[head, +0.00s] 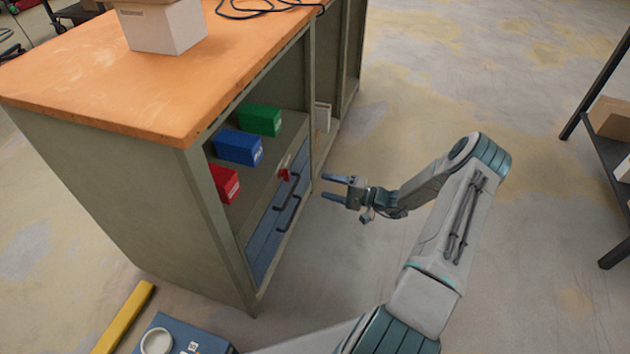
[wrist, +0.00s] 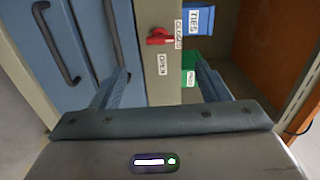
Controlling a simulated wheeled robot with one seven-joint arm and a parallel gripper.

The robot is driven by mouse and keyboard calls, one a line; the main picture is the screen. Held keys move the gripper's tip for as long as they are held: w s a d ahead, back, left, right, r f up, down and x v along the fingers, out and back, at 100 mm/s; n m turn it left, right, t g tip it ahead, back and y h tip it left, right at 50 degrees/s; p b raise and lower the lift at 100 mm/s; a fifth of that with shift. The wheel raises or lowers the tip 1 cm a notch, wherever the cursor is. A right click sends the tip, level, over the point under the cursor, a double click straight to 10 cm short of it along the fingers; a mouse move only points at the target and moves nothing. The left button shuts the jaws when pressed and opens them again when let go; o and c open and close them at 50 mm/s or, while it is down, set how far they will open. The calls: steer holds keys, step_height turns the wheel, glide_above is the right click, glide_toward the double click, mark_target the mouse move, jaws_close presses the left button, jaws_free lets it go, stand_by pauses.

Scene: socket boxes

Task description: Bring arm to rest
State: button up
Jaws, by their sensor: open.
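My gripper (head: 333,189) is open and empty in the head view. Its two fingers point left toward the front of the grey-green cabinet (head: 140,205), apart from it. In the wrist view my gripper (wrist: 165,90) shows its spread fingers. Past them is a panel with a red switch handle (wrist: 159,37) and labels reading OPEN and CLOSED. The red handle also shows in the head view (head: 284,174). My arm reaches from the bottom of the head view up the right and bends back toward the cabinet.
Red (head: 224,184), blue (head: 238,147) and green (head: 260,120) boxes sit on the cabinet shelf. Blue drawers (head: 272,232) with dark handles are below. A white box (head: 165,28) stands on the orange worktop (head: 110,85). A dark rack (head: 598,120) stands at right. Floor between is clear.

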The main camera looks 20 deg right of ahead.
steer(key=shift+s+d, duration=0.35)
steer(key=shift+d, duration=0.05)
steer(key=s+a+r+n+g+h+p, duration=0.2)
steer(key=s+a+r+g+p, duration=0.25)
steer(key=r, duration=0.55)
steer(key=s+a+r+n+g+h+p, duration=0.25)
steer(key=r+p, duration=0.25)
steer(key=r, duration=0.5)
steer(key=s+a+r+n+g+h+p, duration=0.15)
steer(key=s+a+r+g+p, duration=0.3)
steer(key=r, duration=0.55)
steer(key=s+r+t+h+p, duration=0.2)
steer(key=s+r+h+p, duration=0.2)
steer(key=s+r+p, duration=0.4)
steer(key=s+r+t+h+p, duration=0.1)
steer(key=s+r+h+p, duration=0.3)
steer(key=r, duration=1.7)
steer(key=shift+s+r+n+t+h+p, duration=0.15)
steer(key=shift+s+n+t+h+p, duration=0.2)
steer(key=shift+s+p, duration=1.75)
steer(key=shift+s, duration=0.1)
